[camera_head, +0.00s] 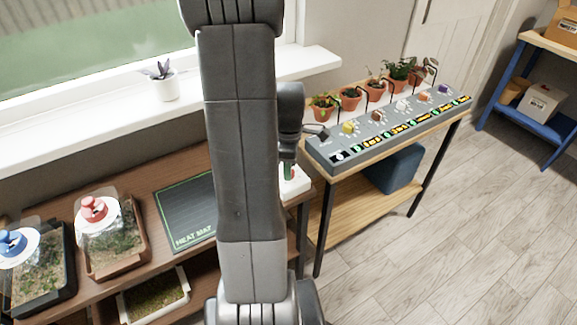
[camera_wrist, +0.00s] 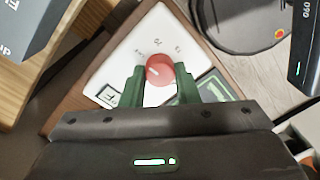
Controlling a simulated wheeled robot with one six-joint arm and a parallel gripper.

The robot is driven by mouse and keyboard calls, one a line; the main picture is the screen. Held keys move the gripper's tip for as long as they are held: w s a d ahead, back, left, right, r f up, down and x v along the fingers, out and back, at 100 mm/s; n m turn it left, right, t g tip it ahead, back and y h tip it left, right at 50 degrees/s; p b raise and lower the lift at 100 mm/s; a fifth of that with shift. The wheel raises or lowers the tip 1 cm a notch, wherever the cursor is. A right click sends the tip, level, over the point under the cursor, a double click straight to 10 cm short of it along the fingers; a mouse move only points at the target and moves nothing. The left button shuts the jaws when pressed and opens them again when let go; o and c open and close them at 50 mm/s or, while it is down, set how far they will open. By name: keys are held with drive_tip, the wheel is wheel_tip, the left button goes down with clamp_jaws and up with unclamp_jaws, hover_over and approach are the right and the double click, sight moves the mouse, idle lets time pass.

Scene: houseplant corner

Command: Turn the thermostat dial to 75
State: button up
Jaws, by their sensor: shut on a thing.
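The thermostat is a white box (camera_wrist: 125,50) at the edge of a wooden bench. It also shows, mostly hidden behind my arm, in the head view (camera_head: 299,183). Its red dial (camera_wrist: 160,64) has a pale pointer line and small marks around it that are too small to read. My gripper (camera_wrist: 160,74) has its two green fingers on either side of the dial, shut on it. In the head view only a bit of a green finger (camera_head: 287,171) shows beside my arm, and the dial is hidden.
A dark heat mat (camera_head: 184,215) lies left of my arm. Lidded trays with a red knob (camera_head: 92,208) and a blue knob (camera_head: 12,241) stand farther left. A grey control panel (camera_head: 385,125) with potted plants behind it is at the right.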

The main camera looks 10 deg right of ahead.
drive_tip(key=m, duration=0.5)
drive_tip(key=shift+p, duration=0.3)
drive_tip(key=m, duration=0.9)
drive_tip(key=shift+d+p, duration=0.1)
drive_tip(key=shift+p, duration=0.2)
drive_tip(key=m, duration=0.4)
drive_tip(key=shift+m+t, duration=0.3)
drive_tip(key=o, duration=1)
drive_tip(key=shift+r, duration=0.1)
